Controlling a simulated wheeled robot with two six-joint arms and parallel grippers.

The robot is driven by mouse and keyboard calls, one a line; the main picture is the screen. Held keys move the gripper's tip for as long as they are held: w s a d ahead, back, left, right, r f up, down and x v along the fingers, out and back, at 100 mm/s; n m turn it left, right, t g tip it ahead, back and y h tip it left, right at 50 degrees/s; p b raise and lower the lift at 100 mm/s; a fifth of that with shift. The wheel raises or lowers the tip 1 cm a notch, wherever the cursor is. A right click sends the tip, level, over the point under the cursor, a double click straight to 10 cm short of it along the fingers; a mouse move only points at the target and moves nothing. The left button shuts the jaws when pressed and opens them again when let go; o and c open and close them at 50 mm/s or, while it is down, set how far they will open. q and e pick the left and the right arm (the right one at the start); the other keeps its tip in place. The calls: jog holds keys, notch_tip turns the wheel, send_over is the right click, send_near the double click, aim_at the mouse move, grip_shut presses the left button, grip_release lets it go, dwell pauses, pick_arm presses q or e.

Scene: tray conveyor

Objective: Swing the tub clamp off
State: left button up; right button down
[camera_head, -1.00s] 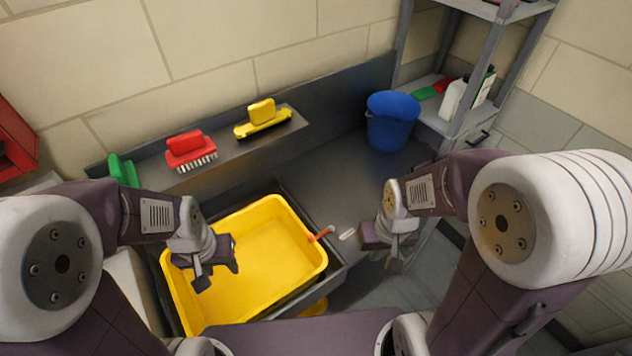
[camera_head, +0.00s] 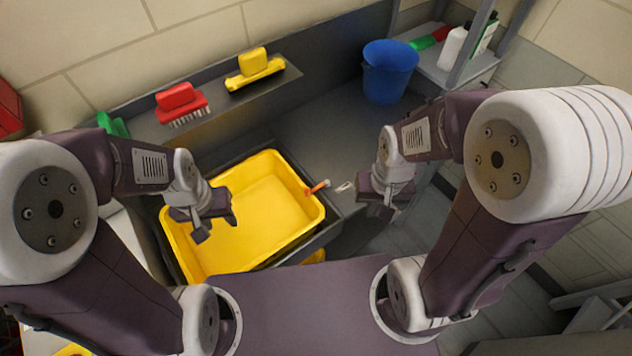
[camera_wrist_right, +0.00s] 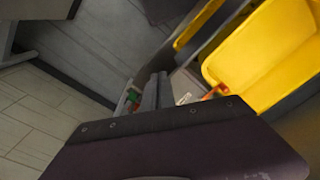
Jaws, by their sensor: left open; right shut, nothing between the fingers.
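The yellow tub (camera_head: 262,225) sits in a dark grey frame at the centre. The orange clamp (camera_head: 317,187) lies at the tub's right rim; it also shows in the right wrist view (camera_wrist_right: 217,91). A small pale piece (camera_head: 345,187) lies just right of it. My right gripper (camera_head: 377,208) is shut and empty, right of the clamp and apart from it. In the right wrist view its fingers (camera_wrist_right: 150,93) are together, left of the clamp. My left gripper (camera_head: 205,230) is open and empty over the tub's left part. The tub's near-left side is partly hidden by my left arm.
A back ledge holds a green brush (camera_head: 113,125), a red brush (camera_head: 181,104) and a yellow brush (camera_head: 254,68). A blue bucket (camera_head: 388,72) stands at the back right beside a grey shelf (camera_head: 450,68) with bottles. The grey counter between ledge and bucket is clear.

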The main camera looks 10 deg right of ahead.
jog(key=w+a+r+m+g+y+p, duration=0.1)
jog(key=w+a+r+m, duration=0.25)
jog(key=w, duration=0.65)
jog(key=w+a+r+m+p, duration=0.2)
jog(key=w+r, duration=0.2)
jog(key=w, duration=0.6)
jog(key=w+a+f+g+p, duration=0.1)
jog(key=w+a+f+g, duration=0.1)
jog(key=f, duration=0.6)
jog(key=shift+a, duration=0.7)
jog(key=shift+s+f, duration=0.1)
